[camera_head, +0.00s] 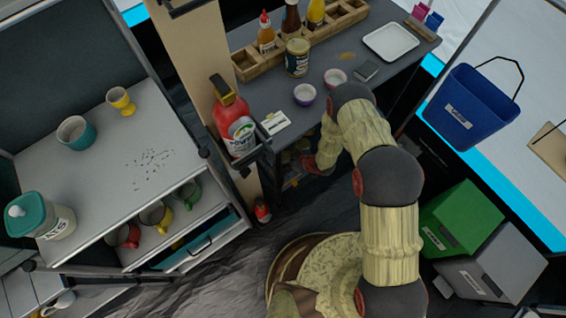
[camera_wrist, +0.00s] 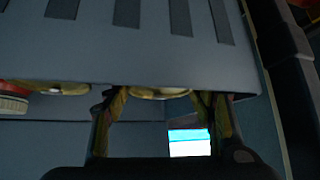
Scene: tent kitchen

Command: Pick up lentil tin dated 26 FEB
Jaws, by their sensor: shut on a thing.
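My gripper (camera_wrist: 163,118) is inside a dim shelf space in the wrist view, with one finger on each side of a round gold-rimmed tin (camera_wrist: 160,93). It is shut on this tin. Only a strip of the tin's rim shows below a grey panel, so its label and date cannot be read. Another gold-rimmed round thing (camera_wrist: 62,88) sits to the left, apart from the fingers. In the head view my arm reaches under the dark table, and the gripper is hidden there. Small things on the low shelf (camera_head: 290,160) are too small to make out.
A slotted grey panel (camera_wrist: 150,40) lies close above the fingers. A red and white round thing (camera_wrist: 12,100) is at the left edge. The dark table (camera_head: 335,88) holds bottles, a jar (camera_head: 297,57), bowls and a white tray (camera_head: 391,42). A red extinguisher (camera_head: 233,125) stands beside it.

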